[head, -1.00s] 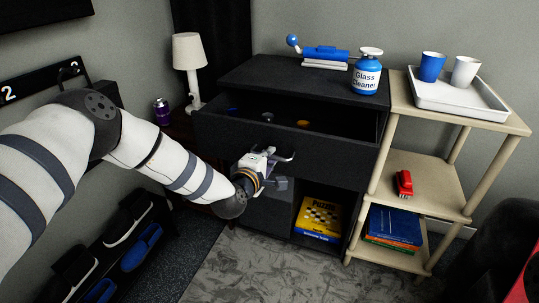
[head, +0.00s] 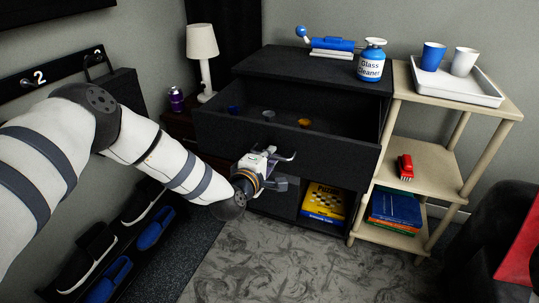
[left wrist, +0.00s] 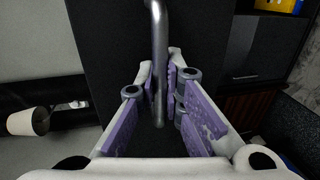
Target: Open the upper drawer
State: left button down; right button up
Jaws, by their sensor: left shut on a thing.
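The upper drawer (head: 330,150) of the black cabinet is pulled well out. A blue item (head: 234,108) and an orange item (head: 304,123) lie inside it with another small thing. My left gripper (head: 268,156) is at the drawer's front, shut on its metal handle (head: 285,156). In the left wrist view the handle (left wrist: 160,45) runs between the purple-padded fingers of my left gripper (left wrist: 160,82). My right gripper is in neither view.
Glass cleaner (head: 371,62) and a blue device (head: 330,43) stand on the cabinet top (head: 290,65). A wooden shelf (head: 430,165) with a white tray (head: 455,86) stands at right. A lamp (head: 202,60) and shoes are at left. The carpet (head: 270,265) in front is clear.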

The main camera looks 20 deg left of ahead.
pick_arm(q)
jog(key=shift+r, duration=0.1)
jog(key=c, duration=2)
grip_release()
jog(key=shift+o, duration=0.2)
jog(key=v, duration=1.2)
